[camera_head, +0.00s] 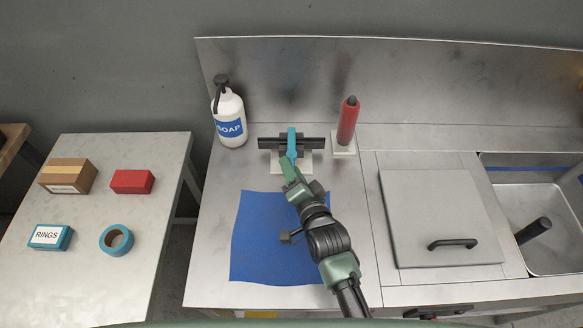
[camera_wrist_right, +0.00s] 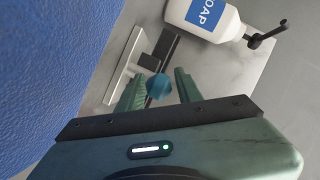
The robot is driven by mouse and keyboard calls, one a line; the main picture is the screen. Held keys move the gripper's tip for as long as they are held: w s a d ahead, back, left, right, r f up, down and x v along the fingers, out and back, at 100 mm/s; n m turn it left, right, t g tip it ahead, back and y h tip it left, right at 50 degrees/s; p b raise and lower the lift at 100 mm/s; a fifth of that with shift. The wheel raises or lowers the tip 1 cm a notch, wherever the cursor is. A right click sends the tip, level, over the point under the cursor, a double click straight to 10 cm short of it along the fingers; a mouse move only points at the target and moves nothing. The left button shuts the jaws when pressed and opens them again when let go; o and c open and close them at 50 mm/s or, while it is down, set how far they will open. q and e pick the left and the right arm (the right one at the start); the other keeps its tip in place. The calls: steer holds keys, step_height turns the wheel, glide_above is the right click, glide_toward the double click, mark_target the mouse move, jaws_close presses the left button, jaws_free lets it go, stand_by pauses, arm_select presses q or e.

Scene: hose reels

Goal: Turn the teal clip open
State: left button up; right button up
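The teal clip (camera_head: 292,138) sits across a dark horizontal bar (camera_head: 268,142) on a pale base, at the back of the metal counter. My right gripper (camera_head: 289,165) reaches up to it from the front. In the right wrist view the clip's rounded teal end (camera_wrist_right: 158,87) lies between the two green fingers of my right gripper (camera_wrist_right: 161,77). The fingers are apart, with a gap at least on the right side of the clip; contact on the left side is unclear. The fingers and hand partly hide the clip's lower part. My left gripper is not in view.
A soap bottle (camera_head: 230,118) stands left of the bar and a red cylinder (camera_head: 347,121) on a pale base stands right. A blue mat (camera_head: 258,240) lies in front. A handled lid (camera_head: 435,210) and a sink (camera_head: 535,195) are at right; a side table (camera_head: 95,215) holds small items.

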steer(key=shift+s+d, duration=0.1)
steer(key=shift+c, duration=0.3)
jaws_close()
stand_by(1.1)
